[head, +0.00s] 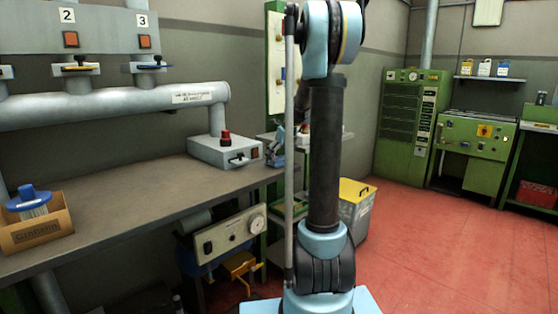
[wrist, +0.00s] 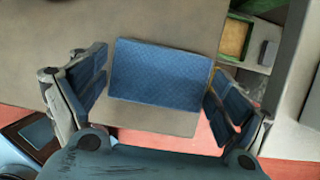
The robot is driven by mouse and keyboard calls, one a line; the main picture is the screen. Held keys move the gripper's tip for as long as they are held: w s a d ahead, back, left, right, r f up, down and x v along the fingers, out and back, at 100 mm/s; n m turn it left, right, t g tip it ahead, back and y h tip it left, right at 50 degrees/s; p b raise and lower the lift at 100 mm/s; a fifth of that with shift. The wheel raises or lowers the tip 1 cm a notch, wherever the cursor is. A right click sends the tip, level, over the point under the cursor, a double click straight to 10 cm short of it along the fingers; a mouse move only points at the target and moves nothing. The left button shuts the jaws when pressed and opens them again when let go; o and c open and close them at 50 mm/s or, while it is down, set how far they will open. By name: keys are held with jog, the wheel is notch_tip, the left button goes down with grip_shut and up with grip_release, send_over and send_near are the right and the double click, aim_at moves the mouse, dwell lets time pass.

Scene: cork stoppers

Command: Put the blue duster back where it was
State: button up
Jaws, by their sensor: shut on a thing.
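The blue duster (wrist: 160,76) shows in the wrist view as a flat, textured blue rectangle. My gripper (wrist: 158,82) has its two blue-padded fingers at the duster's left and right ends and is shut on it. The brown-grey bench top (wrist: 140,20) lies behind and below the duster; the gap between them cannot be judged. In the head view, my arm stands in front of the bench's right end and hides much there. A small bluish shape there may be part of my gripper, but the duster cannot be made out.
A grey box with a red knob (head: 225,150) stands on the bench (head: 130,200). A cardboard box (head: 38,230) holding a blue-topped thing is at the bench's left. A grey bin with a yellow lid (head: 356,205) stands behind my arm. Red floor (head: 450,250) is clear at right.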

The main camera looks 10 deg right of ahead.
jog(key=shift+f, duration=0.2)
jog(key=o, duration=0.8)
jog(key=shift+o, duration=0.2)
